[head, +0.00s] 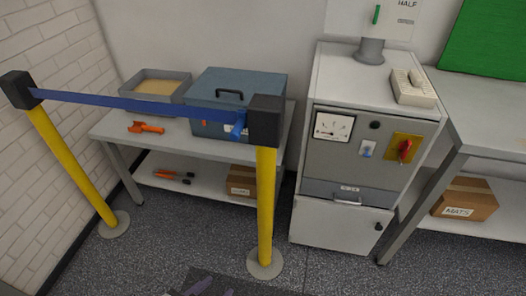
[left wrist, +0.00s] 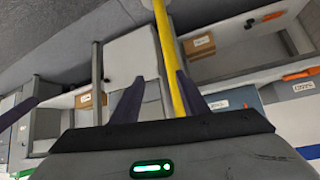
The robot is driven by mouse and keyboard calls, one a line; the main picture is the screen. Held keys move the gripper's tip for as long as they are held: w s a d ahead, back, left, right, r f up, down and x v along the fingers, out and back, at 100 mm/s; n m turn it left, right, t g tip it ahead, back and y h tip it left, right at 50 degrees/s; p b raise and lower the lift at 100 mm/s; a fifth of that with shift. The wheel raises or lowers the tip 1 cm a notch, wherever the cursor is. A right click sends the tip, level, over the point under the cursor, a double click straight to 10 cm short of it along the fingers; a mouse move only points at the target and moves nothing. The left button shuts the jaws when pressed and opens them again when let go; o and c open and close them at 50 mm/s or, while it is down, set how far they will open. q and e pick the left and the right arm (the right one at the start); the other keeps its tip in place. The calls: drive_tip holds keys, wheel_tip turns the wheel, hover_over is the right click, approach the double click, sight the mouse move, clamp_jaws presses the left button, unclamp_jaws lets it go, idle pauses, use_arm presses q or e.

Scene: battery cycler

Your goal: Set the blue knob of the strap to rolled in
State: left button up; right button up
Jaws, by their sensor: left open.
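The blue strap (head: 150,104) is stretched between the black heads of two yellow posts. The blue knob (head: 238,131) sticks out on the left side of the right post's black head (head: 265,120). The left post (head: 70,160) stands by the brick wall. The right yellow post (head: 265,205) stands in front of the table. My left gripper (head: 210,289) shows only as dark purple fingertips at the bottom edge, low and well below the knob. In the left wrist view its fingers (left wrist: 157,95) are spread and empty, with the yellow post (left wrist: 168,55) beyond them. My right gripper is out of view.
Behind the strap, a table (head: 110,127) bears a tray (head: 158,73), a blue-grey box (head: 210,75) and an orange tool (head: 146,127). A grey cabinet (head: 340,185) with switches stands right of the post. A bench (head: 490,120) is farther right. Floor between post and cabinet is clear.

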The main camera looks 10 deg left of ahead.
use_arm(q)
drive_tip(key=w+r+m+t+b, duration=0.1)
drive_tip(key=w+r+m, duration=0.2)
drive_tip(key=w, duration=0.2)
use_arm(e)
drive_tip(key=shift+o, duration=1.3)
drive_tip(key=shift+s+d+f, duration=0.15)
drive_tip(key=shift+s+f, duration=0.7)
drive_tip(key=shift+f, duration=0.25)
use_arm(q)
drive_tip(key=m+t+y+b, duration=0.1)
drive_tip(key=m+t+b, duration=0.4)
drive_tip(key=m+t, duration=0.5)
approach(234, 138)
wheel_tip(234, 138, up, 2)
drive_tip(key=w+m+g, duration=0.1)
drive_tip(key=m+g, duration=0.1)
drive_tip(key=w, duration=0.9)
drive_tip(key=shift+w+d+p, duration=0.2)
drive_tip(key=shift+d+p, duration=0.1)
drive_tip(key=shift+w, duration=0.3)
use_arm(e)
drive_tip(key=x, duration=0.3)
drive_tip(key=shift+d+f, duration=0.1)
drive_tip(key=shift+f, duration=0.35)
use_arm(q)
drive_tip(key=shift+f, duration=0.1)
clamp_jaws()
